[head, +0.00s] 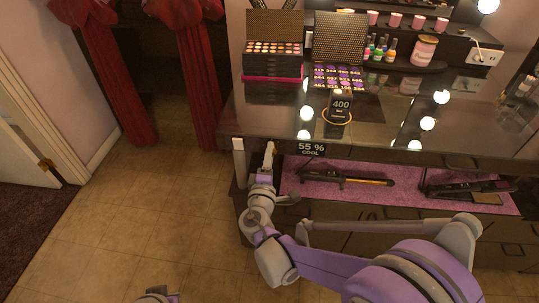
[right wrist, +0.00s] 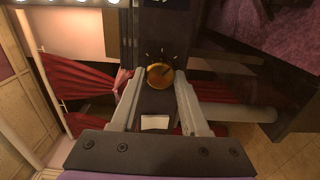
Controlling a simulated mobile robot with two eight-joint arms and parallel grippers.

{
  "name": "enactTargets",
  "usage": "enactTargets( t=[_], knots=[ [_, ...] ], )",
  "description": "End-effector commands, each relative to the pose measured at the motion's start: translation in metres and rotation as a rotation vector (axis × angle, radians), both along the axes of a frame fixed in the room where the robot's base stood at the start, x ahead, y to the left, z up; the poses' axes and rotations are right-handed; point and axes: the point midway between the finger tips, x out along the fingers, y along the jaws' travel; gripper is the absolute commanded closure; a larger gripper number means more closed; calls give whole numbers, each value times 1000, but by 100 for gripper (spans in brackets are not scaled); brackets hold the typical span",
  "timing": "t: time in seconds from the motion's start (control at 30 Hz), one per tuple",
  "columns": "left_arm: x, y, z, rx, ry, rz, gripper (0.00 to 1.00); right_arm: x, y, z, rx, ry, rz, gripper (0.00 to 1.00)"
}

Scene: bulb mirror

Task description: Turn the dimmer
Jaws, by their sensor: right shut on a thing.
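The dimmer is a round brass-orange knob (right wrist: 160,75) with tick marks above it on a dark panel, seen in the right wrist view. My right gripper (right wrist: 162,78) has one finger on each side of the knob and is shut on it. In the head view my right gripper (head: 268,157) is at the front left end of the vanity, and the knob is hidden there. A small display (head: 311,149) beside it reads "55 %" and "COOL".
The dark vanity top (head: 400,125) holds makeup palettes (head: 273,47), bottles, a jar and a stand marked "400" (head: 340,105). A curling iron (head: 345,180) and a flat iron (head: 470,190) lie on a pink shelf mat below. Red curtains hang left; the tiled floor is clear.

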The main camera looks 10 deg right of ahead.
Motion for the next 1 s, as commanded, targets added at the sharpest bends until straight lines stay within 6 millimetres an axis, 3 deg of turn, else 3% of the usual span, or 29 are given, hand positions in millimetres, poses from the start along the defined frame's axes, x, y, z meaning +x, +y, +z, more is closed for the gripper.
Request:
enactTargets(
  t=[0.57,0.6,0.7,0.73,1.0],
  knots=[
    [0,0,0,0,0,0,100,0,0,-1,29,-7,1,100],
    [0,0,0,0,0,0,100,0,0,-1,28,-8,1,48],
    [0,0,0,0,0,0,100,0,0,-1,28,-8,1,30],
    [0,0,0,0,0,0,100,0,0,0,28,-8,1,25],
    [0,0,0,0,0,0,100,-1,0,0,27,-9,0,25]
  ],
)
